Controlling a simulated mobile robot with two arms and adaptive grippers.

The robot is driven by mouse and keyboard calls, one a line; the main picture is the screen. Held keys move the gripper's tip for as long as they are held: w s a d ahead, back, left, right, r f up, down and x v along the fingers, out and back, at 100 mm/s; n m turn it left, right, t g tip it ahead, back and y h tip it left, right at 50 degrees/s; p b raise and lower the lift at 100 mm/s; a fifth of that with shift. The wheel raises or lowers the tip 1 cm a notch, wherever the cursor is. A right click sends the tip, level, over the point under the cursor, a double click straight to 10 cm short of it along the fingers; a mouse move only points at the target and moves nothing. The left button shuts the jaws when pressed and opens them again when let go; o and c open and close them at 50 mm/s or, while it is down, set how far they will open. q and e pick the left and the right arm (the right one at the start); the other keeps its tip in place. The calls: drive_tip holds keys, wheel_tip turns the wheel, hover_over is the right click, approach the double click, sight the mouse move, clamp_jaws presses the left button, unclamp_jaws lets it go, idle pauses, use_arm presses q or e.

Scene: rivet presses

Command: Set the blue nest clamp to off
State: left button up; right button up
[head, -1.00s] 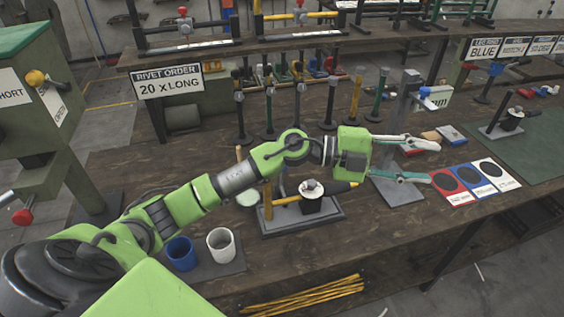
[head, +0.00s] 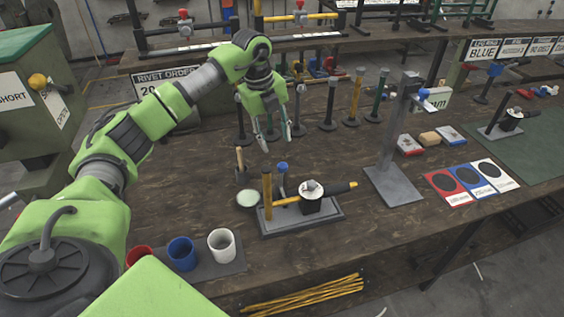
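A fixture with a grey base plate (head: 302,221) stands near the table's front. It carries a yellow upright (head: 267,190), a black block with a pale top (head: 312,203), a yellow bar with a black end (head: 346,187) and a blue knob (head: 282,168) on a short grey stem. I cannot tell for sure which part is the blue nest clamp. Another blue knob (head: 424,93) sits on the tall grey stand to the right. My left gripper (head: 276,136) points down with its fingers apart and empty, behind and above the fixture. My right gripper is out of view.
Red, blue (head: 182,253) and white (head: 221,245) cups stand front left. A wooden-handled tool (head: 241,165) and round pad (head: 248,198) lie left of the fixture. Several upright posts (head: 328,108) stand behind. Coloured cards (head: 467,178) lie right; the table between is clear.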

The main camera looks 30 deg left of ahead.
sight(282, 164)
use_arm(q)
drive_tip(key=f+p, duration=0.1)
drive_tip(key=f, duration=0.2)
drive_tip(key=w+f, duration=0.1)
drive_tip(key=f, duration=0.2)
drive_tip(key=d+f+p, duration=0.1)
drive_tip(key=f, duration=0.2)
drive_tip(key=shift+w+f+p, duration=0.25)
drive_tip(key=shift+w+p, duration=0.05)
drive_tip(key=shift+p, duration=0.05)
drive_tip(key=shift+w+f, duration=0.1)
drive_tip(key=shift+f, duration=0.55)
clamp_jaws()
